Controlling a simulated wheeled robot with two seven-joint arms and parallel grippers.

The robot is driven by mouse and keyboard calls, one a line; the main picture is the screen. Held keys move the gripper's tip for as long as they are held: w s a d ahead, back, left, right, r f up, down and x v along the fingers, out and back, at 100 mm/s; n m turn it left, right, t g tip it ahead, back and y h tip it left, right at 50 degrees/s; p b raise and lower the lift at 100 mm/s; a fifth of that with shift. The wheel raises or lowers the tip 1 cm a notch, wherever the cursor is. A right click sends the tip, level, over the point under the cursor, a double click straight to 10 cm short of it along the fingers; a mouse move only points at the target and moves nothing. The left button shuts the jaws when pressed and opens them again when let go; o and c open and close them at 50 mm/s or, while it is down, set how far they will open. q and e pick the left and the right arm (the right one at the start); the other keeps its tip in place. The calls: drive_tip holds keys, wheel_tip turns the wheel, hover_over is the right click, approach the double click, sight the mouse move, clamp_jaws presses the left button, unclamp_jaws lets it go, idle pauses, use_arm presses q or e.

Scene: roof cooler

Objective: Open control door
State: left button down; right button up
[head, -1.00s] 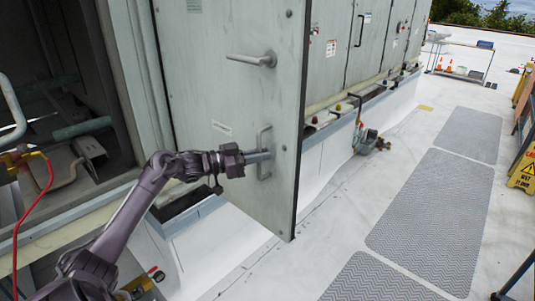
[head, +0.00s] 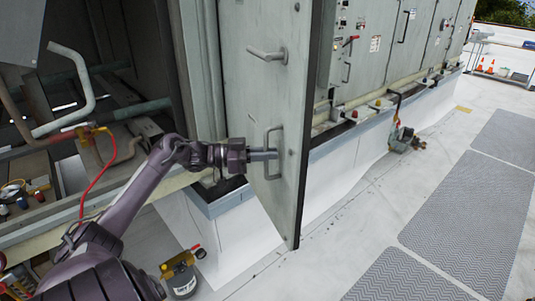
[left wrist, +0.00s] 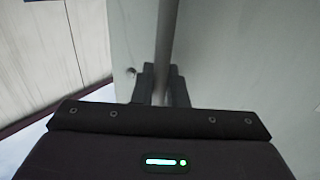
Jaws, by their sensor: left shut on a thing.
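The control door (head: 252,95) is a tall pale grey-green panel standing swung out from the cabinet in the head view. It has a lever handle (head: 267,54) higher up and a vertical pull handle (head: 271,136) lower down. My left gripper (head: 270,154) is shut on the pull handle. In the left wrist view, the handle's bar (left wrist: 166,45) runs down between the two dark fingers (left wrist: 161,85), against the door's surface (left wrist: 235,50). The fingertips are partly hidden behind the gripper body. My right gripper is not in view.
The open cabinet interior (head: 110,75) at left holds pipes and a red hose (head: 98,180). A yellow-and-grey canister (head: 180,275) stands below. A valve fitting (head: 403,140) sits on the roof right of the door. Grey mats (head: 460,220) lie at right; the white roof between is clear.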

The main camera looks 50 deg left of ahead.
use_arm(q)
drive_tip(key=c, duration=1.5)
unclamp_jaws()
drive_tip(key=shift+c, duration=0.2)
drive_tip(key=shift+s+a+f, duration=0.1)
drive_tip(key=shift+s+a, duration=0.1)
drive_tip(key=b+v, duration=0.3)
drive_tip(key=v, duration=0.4)
drive_tip(key=shift+s+a, duration=0.1)
